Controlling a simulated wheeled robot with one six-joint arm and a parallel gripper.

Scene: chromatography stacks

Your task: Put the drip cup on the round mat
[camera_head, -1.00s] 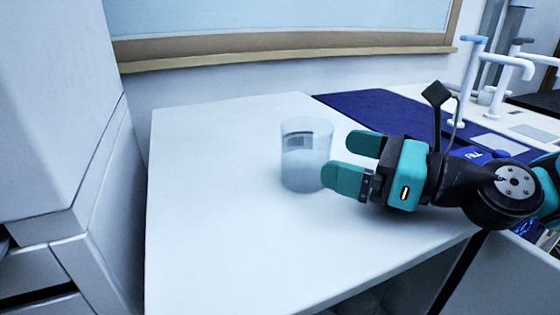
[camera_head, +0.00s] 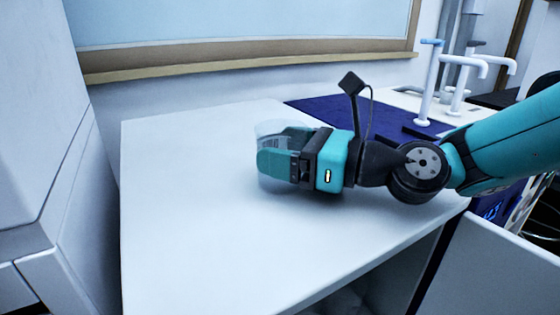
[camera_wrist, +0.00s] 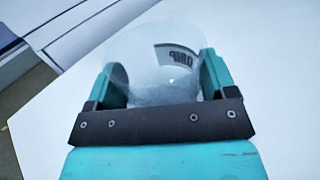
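The drip cup (camera_head: 270,128) is a clear, see-through cup standing on the white table top, partly hidden behind my gripper in the head view. In the wrist view the cup (camera_wrist: 150,50) sits between my two teal fingers, its dark-and-white label facing right. My gripper (camera_head: 288,150) is low over the table, with one finger on each side of the cup. The fingers are apart by about the cup's width; I cannot tell whether they press on it. I see no round mat in these views.
The white table (camera_head: 200,240) has free room to the left and front. A dark blue mat (camera_head: 345,108) lies at the back right, with white tap-like stands (camera_head: 430,80) beyond it. A pale cabinet (camera_head: 45,150) stands on the left, and a wall with a wooden ledge (camera_head: 240,65) is behind.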

